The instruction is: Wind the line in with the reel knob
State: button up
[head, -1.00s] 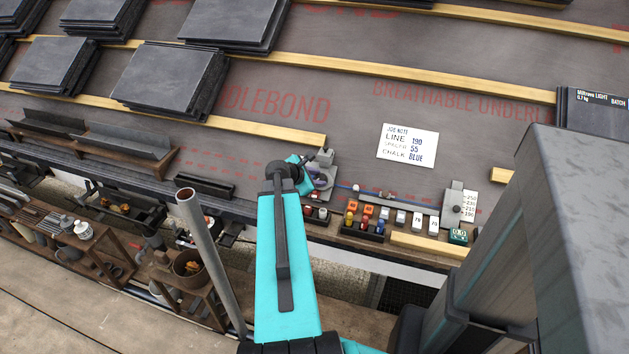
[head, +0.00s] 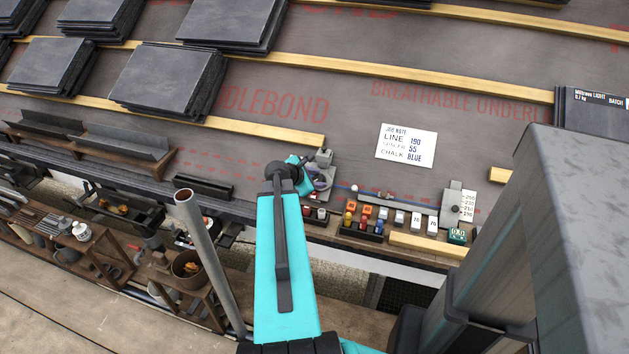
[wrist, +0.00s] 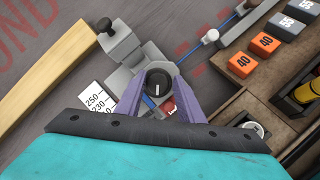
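In the wrist view the reel knob (wrist: 158,84), black with a white mark, sits on a grey reel block (wrist: 128,72). The purple fingers of my gripper (wrist: 158,98) stand on either side of the knob and appear closed on it. In the head view my gripper (head: 318,184) is over the grey block at the left end of the blue line (head: 400,200); the knob is hidden there. The line runs right towards a grey end block (head: 452,203) with a number scale. A white bead (wrist: 211,36) is on the line near the reel.
A job note (head: 406,146) reads line 190, spacer 55, chalk blue. A wooden tray with orange and white numbered blocks (head: 367,209) lies just below the line. A timber batten (wrist: 45,75) is left of the reel. Slate stacks (head: 170,78) lie at upper left.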

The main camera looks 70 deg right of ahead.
jog(key=shift+o, duration=1.1)
jog(key=shift+f, duration=0.1)
jog(key=shift+w, duration=0.1)
jog(key=p+v, duration=0.5)
jog(key=v, duration=0.4)
jog(key=p+v, duration=0.2)
jog(key=p, duration=0.5)
jog(key=shift+r, duration=0.25)
jog(key=p+v, duration=0.2)
jog(key=p, duration=0.2)
jog(key=shift+a+r, duration=0.1)
jog(key=shift+a, duration=0.15)
jog(key=shift+a, duration=0.1)
